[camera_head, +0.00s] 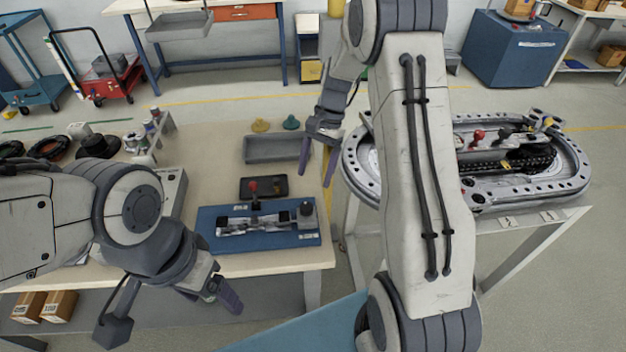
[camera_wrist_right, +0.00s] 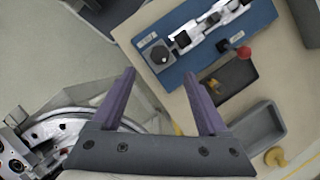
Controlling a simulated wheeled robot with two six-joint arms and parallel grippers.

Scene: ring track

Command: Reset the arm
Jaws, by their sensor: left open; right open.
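My left gripper (camera_head: 225,296) is open and empty in the head view, low at the left, in front of the workbench edge. My right gripper (camera_head: 318,163) hangs at the right end of the workbench, between it and the ring track (camera_head: 370,187). In the right wrist view its two purple fingers (camera_wrist_right: 160,100) are spread wide with nothing between them. The ring track stands on its own table and is partly hidden by my right arm; a bit of it also shows in the right wrist view (camera_wrist_right: 60,130).
On the workbench (camera_head: 210,142) are a blue fixture plate (camera_head: 270,238), a dark tray with a red knob (camera_head: 264,187), and a grey bin (camera_head: 277,149). Bottles and black rings sit at its left. A red cart (camera_head: 112,82) and a blue cabinet (camera_head: 512,50) stand behind.

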